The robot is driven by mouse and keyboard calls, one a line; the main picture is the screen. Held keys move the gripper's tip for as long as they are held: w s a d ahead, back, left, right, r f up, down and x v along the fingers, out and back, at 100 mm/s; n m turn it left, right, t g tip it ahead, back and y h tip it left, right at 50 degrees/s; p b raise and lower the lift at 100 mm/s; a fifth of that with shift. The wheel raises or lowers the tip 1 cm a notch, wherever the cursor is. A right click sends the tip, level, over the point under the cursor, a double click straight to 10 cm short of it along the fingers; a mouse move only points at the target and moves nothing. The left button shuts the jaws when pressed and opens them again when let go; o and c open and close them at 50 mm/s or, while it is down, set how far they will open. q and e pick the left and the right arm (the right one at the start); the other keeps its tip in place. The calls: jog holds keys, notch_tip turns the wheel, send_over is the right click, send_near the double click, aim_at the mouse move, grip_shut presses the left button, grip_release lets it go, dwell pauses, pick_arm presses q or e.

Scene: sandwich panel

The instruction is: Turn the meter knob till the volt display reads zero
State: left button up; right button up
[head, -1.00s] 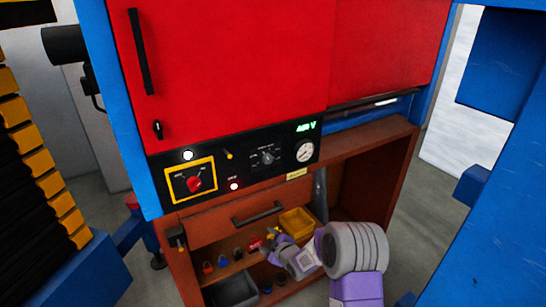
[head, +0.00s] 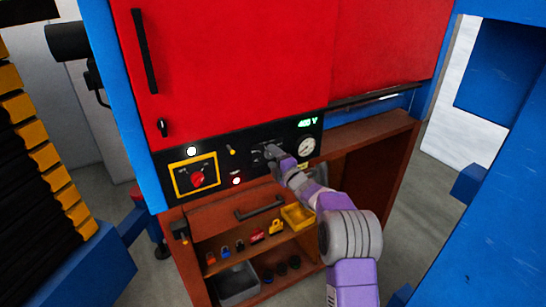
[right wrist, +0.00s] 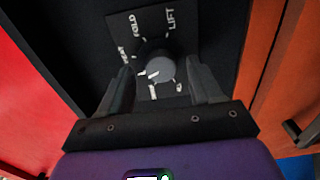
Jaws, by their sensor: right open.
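The meter knob (right wrist: 160,70) is round and grey, on a black plate with white marks and words such as FOLD and LIFT around it. My right gripper (right wrist: 160,64) is open, with one finger on each side of the knob; I cannot tell whether they touch it. In the head view my right gripper (head: 272,153) is at the black panel (head: 245,150) and hides most of the knob. The green volt display (head: 307,123) is lit and ends in V; it reads a nonzero number, about 400. My left gripper is not in view.
A red rotary switch (head: 197,179) in a yellow frame is left on the panel, and a round dial gauge (head: 306,147) is right. Below are a drawer handle (head: 259,208), a yellow bin (head: 298,217), a grey bin (head: 238,283) and several small padlocks on a shelf.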

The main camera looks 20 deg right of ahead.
jog(key=shift+w, duration=0.45)
jog(key=c, duration=1)
jog(key=shift+c, duration=0.2)
jog(key=shift+m, duration=0.4)
jog(key=m+b, duration=0.1)
jog(key=m, duration=0.2)
jog(key=shift+f, duration=0.1)
jog(key=m, duration=0.4)
jog(key=shift+m, duration=0.7)
